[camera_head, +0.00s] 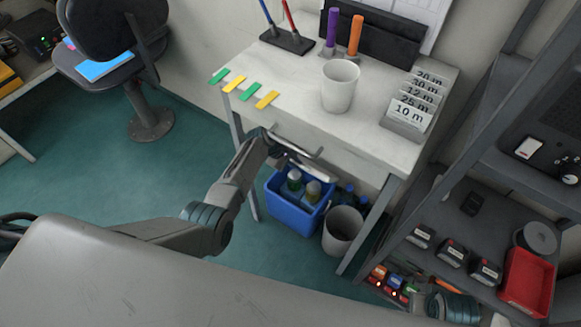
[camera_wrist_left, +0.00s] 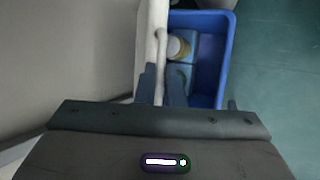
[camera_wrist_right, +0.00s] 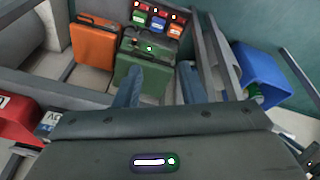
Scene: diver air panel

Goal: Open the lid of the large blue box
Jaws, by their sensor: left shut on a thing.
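The large blue box (camera_head: 290,214) stands on the floor under the white table. Its top is open and bottles (camera_head: 312,191) show inside. The pale lid (camera_head: 318,172) is raised, tilted up at the box's far side. In the left wrist view the lid (camera_wrist_left: 148,40) stands along the left edge of the box (camera_wrist_left: 228,62). My left gripper (camera_wrist_left: 161,88) is shut on the lid's pale bar handle (camera_wrist_left: 160,52). In the right wrist view the box (camera_wrist_right: 262,68) shows at the right. My right gripper (camera_wrist_right: 158,90) is open and empty, pointing at the shelf area.
The white table (camera_head: 300,85) overhangs the box, with a white cup (camera_head: 339,86) on top. A grey bin (camera_head: 343,230) stands right of the box. A grey shelf rack (camera_head: 460,215) with a red tray (camera_head: 527,282) is at the right. Floor left of the box is clear.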

